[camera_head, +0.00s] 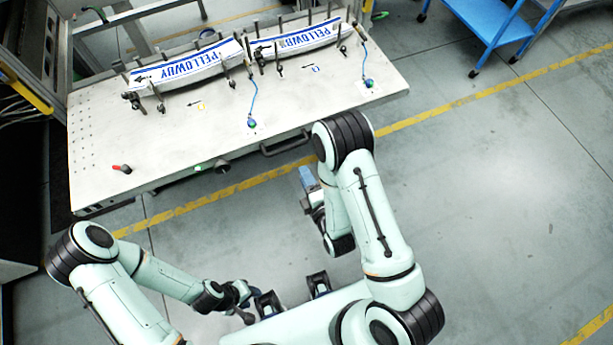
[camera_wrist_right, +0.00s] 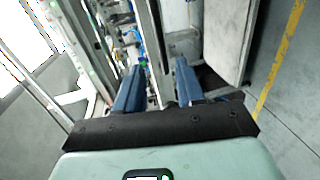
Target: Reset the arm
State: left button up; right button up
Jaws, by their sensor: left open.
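My left arm folds in from the left, and its dark left gripper (camera_head: 243,303) is low in the head view beside my body; it is small and partly hidden, with nothing seen held. My right arm is bent with its elbow by the table's front edge. My right gripper (camera_head: 306,180) has blue fingers and is in front of the table, clear of it. In the right wrist view its two blue fingers (camera_wrist_right: 158,88) stand apart with nothing between them.
A pale table (camera_head: 170,150) carries two curved label magazines, left (camera_head: 190,68) and right (camera_head: 300,42), among upright posts. A red-tipped item (camera_head: 122,168) lies near its left front. A blue cart (camera_head: 495,25) stands at the back right. The floor (camera_head: 500,180) at right is clear.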

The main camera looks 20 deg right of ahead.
jog(key=shift+f, duration=0.1)
dwell(0.3)
jog(key=s+d+f+m+g, duration=0.1)
jog(key=s+f+m+g, duration=0.8)
jog(key=f+m, duration=0.45)
jog(key=s+a+f+m+g+y, duration=0.1)
jog(key=s+f+m+g, duration=0.1)
jog(key=s, duration=0.4)
jog(key=s+a+f+m+g+y, duration=0.2)
jog(key=s+m+g, duration=0.3)
jog(key=s+m, duration=0.1)
jog(key=shift+s+a+m+g, duration=0.25)
jog(key=shift+s+m+g, duration=0.05)
jog(key=shift+s+m, duration=0.15)
jog(key=shift+d, duration=0.15)
